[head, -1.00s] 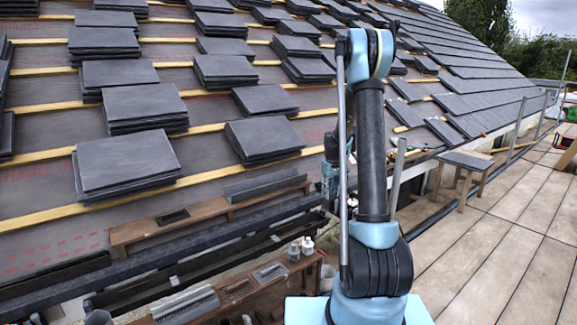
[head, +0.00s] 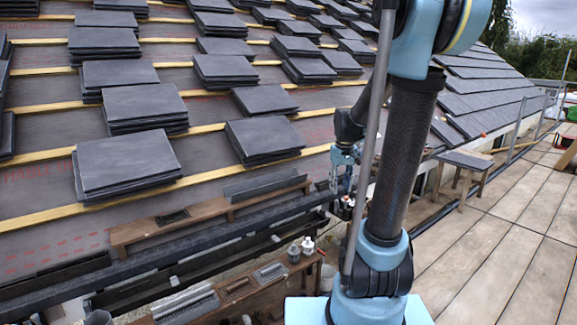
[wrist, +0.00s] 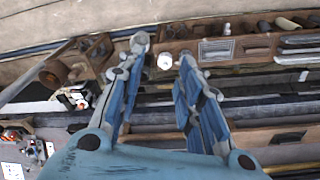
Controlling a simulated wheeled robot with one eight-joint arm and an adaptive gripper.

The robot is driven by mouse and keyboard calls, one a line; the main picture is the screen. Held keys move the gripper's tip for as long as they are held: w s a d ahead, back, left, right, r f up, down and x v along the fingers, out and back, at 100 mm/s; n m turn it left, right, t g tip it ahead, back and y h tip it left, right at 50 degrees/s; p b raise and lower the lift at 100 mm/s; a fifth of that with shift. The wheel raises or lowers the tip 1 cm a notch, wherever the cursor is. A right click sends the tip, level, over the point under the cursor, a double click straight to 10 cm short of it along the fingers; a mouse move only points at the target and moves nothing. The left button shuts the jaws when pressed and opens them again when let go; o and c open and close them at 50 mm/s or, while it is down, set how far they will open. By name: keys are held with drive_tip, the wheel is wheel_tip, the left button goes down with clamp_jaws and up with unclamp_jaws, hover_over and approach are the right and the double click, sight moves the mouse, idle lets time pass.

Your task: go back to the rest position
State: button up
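My gripper (wrist: 163,52) points away from the wrist camera with its two blue fingers spread apart. Nothing is held between them. In the head view my gripper (head: 345,172) hangs beside my arm, above the dark gutter edge at the foot of the roof. It is partly hidden by my arm there. My upper arm stands upright on the right side of the head view. A small white bottle (wrist: 164,61) shows in the gap between the fingertips, farther off on the bench.
Stacks of dark slates (head: 124,163) lie on the battened roof. A wooden bench (head: 318,262) with bottles (head: 307,245) and trays runs below the eaves, under the narrow plank (head: 205,213). A small table (head: 465,161) stands on the right. The paved deck (head: 470,255) has free room.

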drive_tip(key=s+f+m, duration=0.1)
drive_tip(key=s+f, duration=0.2)
drive_tip(key=s, duration=0.9)
drive_tip(key=s+f+m, duration=0.1)
drive_tip(key=s+f, duration=0.1)
drive_tip(key=s, duration=1)
drive_tip(key=shift+s+f+m+t, duration=0.2)
drive_tip(key=shift+f+m+t, duration=0.1)
drive_tip(key=shift+f+t, duration=0.1)
drive_tip(key=shift+a, duration=0.1)
